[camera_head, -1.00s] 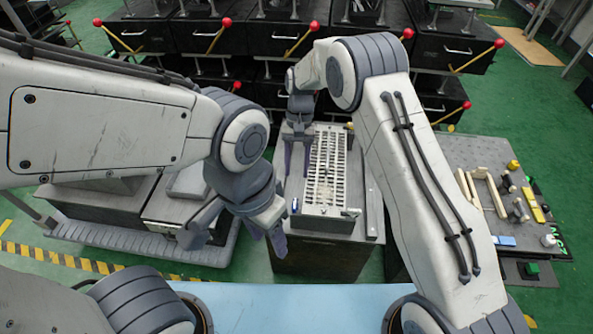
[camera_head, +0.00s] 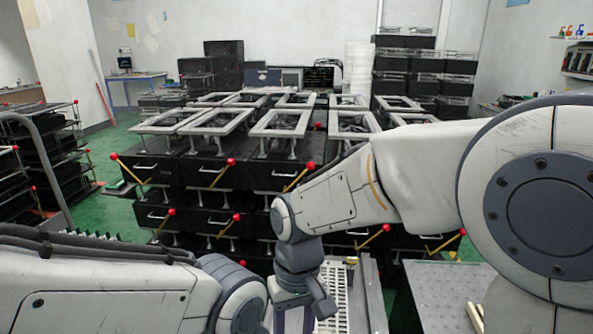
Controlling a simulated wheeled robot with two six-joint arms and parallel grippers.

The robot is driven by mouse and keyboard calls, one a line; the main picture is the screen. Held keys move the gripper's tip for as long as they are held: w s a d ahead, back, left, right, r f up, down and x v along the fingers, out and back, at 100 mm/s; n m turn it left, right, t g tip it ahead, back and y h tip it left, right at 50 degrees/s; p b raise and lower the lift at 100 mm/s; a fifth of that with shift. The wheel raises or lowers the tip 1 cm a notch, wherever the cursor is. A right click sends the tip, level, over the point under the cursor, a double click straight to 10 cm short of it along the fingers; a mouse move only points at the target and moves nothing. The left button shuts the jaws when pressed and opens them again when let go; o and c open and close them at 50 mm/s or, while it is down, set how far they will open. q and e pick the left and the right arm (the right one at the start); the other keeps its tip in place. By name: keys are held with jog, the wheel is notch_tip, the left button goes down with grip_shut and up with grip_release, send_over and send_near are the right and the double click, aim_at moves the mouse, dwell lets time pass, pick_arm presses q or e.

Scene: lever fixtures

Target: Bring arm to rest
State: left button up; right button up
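My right arm (camera_head: 340,195) comes in from the right and reaches across the middle. Its gripper (camera_head: 294,321) points down at the bottom centre, left of a white slotted rack (camera_head: 338,290). The gripper's two fingers stand apart with nothing visible between them; their tips are cut off by the lower edge. My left arm (camera_head: 110,295) lies along the bottom left, its wrist joint (camera_head: 238,290) at the lower edge. The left gripper is below the picture.
Stacked black drawer units (camera_head: 282,175) with yellow levers ending in red knobs (camera_head: 231,162) fill the middle beyond my arms. A grey perforated panel (camera_head: 447,292) lies at lower right. Shelves (camera_head: 40,165) stand at left. Green floor (camera_head: 112,205) is open between them.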

jog(key=s+d+n+t, duration=0.25)
jog(key=s+d, duration=0.25)
jog(key=s, duration=0.6)
notch_tip(320, 180, up, 15)
jog(key=p, duration=1.4)
jog(key=shift+s+d+r+g+y+p, duration=0.2)
jog(key=shift+g+y+p, duration=0.1)
jog(key=shift+g, duration=0.15)
jog(key=shift+n, duration=0.25)
jog(key=shift+a, duration=0.2)
